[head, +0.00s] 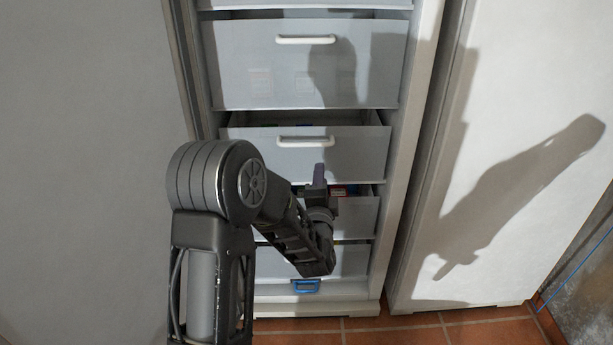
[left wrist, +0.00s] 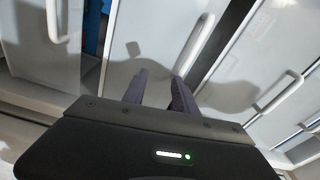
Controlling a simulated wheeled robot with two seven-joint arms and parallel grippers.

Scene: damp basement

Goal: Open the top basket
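An upright freezer cabinet stands open, with a column of white baskets. The highest basket front (head: 310,4) is only a strip at the top edge of the head view, and the rest of it is cut off. Below it is a closed-looking basket (head: 250,70) with a white bar handle (head: 306,39). My left gripper (head: 319,177) is lower, in front of the baskets, below the handle of the third visible basket (head: 355,150). In the left wrist view its two dark fingers (left wrist: 159,90) are apart with nothing between them. My right gripper is not in view.
The third basket stands out a little, with items behind its front. Lower baskets (head: 357,217) also hold coloured items. A blue tag or latch (head: 306,286) is near the cabinet's bottom. An open white door (head: 520,90) stands at the right, above a tiled floor (head: 400,335).

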